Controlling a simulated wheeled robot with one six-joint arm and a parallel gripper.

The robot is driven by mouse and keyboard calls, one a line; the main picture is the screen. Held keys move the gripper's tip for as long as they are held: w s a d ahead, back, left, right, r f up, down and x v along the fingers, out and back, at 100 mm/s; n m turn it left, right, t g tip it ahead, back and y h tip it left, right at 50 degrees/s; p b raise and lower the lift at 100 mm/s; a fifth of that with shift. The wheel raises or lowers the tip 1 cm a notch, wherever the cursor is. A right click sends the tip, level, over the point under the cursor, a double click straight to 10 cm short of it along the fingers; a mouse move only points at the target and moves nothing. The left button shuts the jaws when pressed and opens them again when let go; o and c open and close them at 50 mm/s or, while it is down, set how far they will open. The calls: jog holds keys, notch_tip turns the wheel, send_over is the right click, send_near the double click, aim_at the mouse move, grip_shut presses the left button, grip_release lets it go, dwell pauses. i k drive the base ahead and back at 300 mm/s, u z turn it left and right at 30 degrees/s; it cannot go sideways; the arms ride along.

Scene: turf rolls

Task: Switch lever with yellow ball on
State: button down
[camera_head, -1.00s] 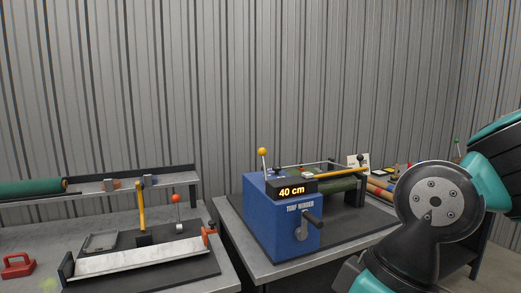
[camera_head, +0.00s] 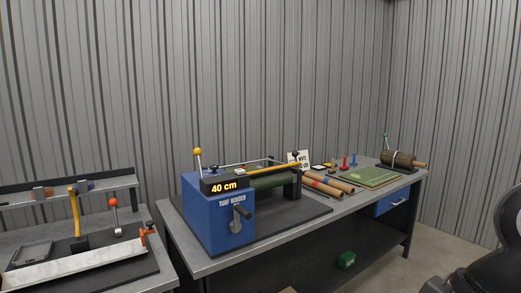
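The lever with the yellow ball (camera_head: 198,153) stands on top of the blue turf winder (camera_head: 208,222), at its left end. Its thin rod is nearly upright, with a slight lean to the left at the top. The winder has a display reading "40 cm" (camera_head: 223,186) and a dark crank handle (camera_head: 241,213) on its front. A dark green roll (camera_head: 270,180) lies behind the display. My gripper is not in view; only a dark part of my arm shows at the lower right edge.
A lever with a red ball (camera_head: 113,202) stands on the left bench. Cardboard tubes (camera_head: 328,184), a green turf mat (camera_head: 368,176) and a brown roll (camera_head: 398,159) lie on the right bench (camera_head: 205,266). A green box (camera_head: 346,260) is below. Floor is free at the right.

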aim_at(197, 151)
jog(key=z, duration=0.05)
jog(key=k, duration=0.1)
jog(key=z, duration=0.5)
jog(key=i, duration=2.2)
jog(key=u, duration=1.3)
jog(key=i, duration=0.8)
jog(key=u, duration=0.75)
